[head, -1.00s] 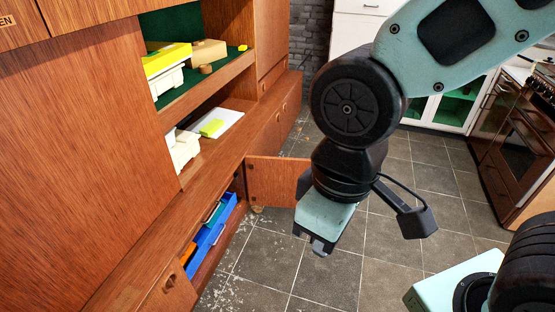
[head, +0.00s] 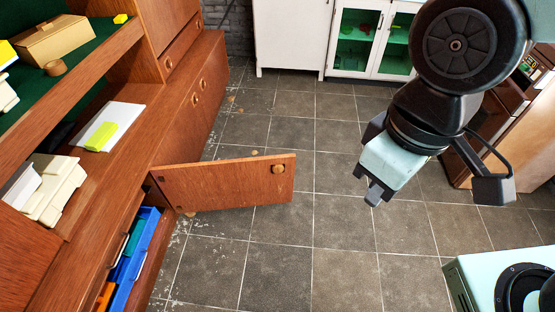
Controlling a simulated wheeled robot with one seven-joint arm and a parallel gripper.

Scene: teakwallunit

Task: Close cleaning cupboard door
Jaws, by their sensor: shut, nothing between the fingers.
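An open wooden cupboard door (head: 228,185) with a round wooden knob (head: 278,169) stands out from the low part of the wall unit. It is hinged at its left end and reaches over the tiled floor. A blue crate (head: 137,262) with items in it shows inside the open lower compartment beside the door. My gripper (head: 374,192) is shut and empty, to the right of the door's free end and apart from it. Whether this door bears a cleaning label cannot be seen.
The wooden wall unit (head: 160,130) runs along the left, its shelves holding a box (head: 66,41), a white telephone-like object (head: 50,187) and a yellow block (head: 101,136). White cabinets (head: 291,38) stand at the back. A brown kitchen unit (head: 500,140) is at right. The tiled floor (head: 330,250) is clear.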

